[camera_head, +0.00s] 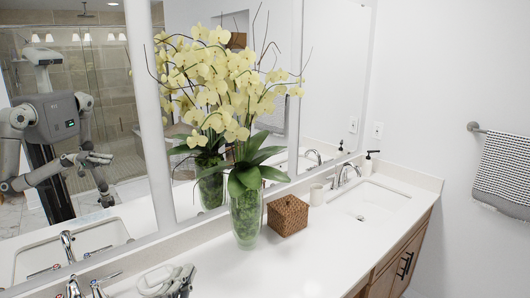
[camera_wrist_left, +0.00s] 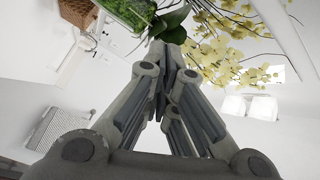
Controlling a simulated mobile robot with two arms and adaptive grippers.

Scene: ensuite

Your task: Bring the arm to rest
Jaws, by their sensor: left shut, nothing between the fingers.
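My left gripper (camera_head: 167,281) is at the bottom edge of the head view, over the front left part of the white counter (camera_head: 285,262). In the left wrist view my left gripper (camera_wrist_left: 172,58) has its fingers together, with nothing between them. It is apart from the glass vase (camera_head: 246,218) of yellow orchids (camera_head: 222,85), which stands behind it to the right. My right gripper is not directly in view.
The right sink (camera_head: 370,201) has a chrome faucet and a soap bottle (camera_head: 370,163). A left faucet (camera_head: 100,285) is close to my left gripper. A patterned towel (camera_head: 503,170) hangs on the right wall.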

